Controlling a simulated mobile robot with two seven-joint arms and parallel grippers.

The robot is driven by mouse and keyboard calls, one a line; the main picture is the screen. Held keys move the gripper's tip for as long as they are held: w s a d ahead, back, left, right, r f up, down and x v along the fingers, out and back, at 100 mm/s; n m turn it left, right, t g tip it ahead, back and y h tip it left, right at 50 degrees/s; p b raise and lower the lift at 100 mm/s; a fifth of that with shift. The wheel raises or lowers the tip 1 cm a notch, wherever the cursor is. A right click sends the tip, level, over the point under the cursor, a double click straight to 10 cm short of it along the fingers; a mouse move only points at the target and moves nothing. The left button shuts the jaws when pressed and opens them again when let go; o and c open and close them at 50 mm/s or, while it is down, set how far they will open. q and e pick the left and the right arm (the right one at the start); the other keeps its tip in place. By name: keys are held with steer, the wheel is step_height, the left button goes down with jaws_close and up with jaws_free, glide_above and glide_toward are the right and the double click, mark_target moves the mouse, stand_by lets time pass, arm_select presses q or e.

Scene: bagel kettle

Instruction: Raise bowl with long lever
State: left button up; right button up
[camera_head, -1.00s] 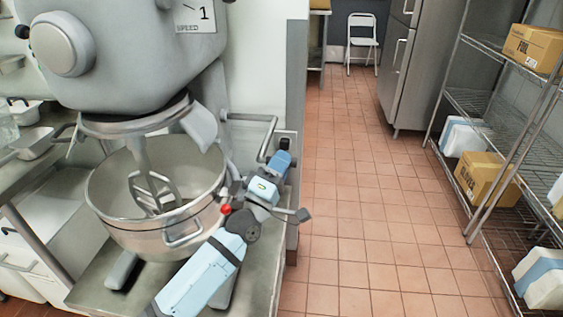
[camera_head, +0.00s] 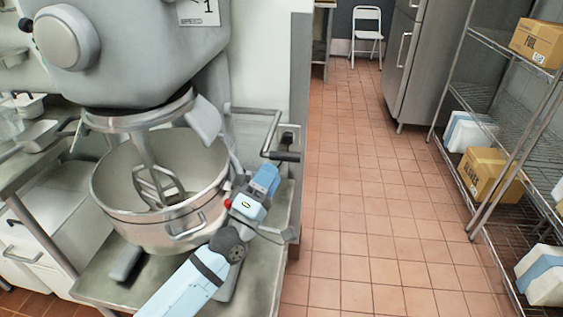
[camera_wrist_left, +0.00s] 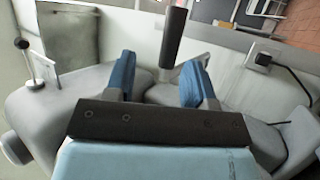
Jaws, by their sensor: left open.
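The steel mixing bowl (camera_head: 135,222) sits under the grey mixer head, with the beater (camera_head: 150,182) inside it. The long lever (camera_head: 271,132) is a bent grey rod from the mixer's right side, ending in a black handle (camera_head: 285,156). My left gripper (camera_head: 265,179) is open, just below the handle in the head view. In the left wrist view, the handle (camera_wrist_left: 173,38) stands ahead of the gap between the blue fingers (camera_wrist_left: 159,78), nearer the right finger. I cannot tell whether it touches them. My right gripper is not in view.
The grey mixer (camera_head: 130,60) fills the upper left. A wall outlet (camera_head: 287,137) is behind the lever. Wire shelves (camera_head: 480,95) with boxes stand on the right. A white chair (camera_head: 366,35) is at the back, and the tiled floor (camera_head: 365,190) between is clear.

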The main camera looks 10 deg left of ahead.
arm_select(q)
steer(key=s+a, duration=0.3)
steer(key=s, duration=0.4)
steer(key=shift+s+a, duration=0.35)
steer(key=shift+a, duration=0.05)
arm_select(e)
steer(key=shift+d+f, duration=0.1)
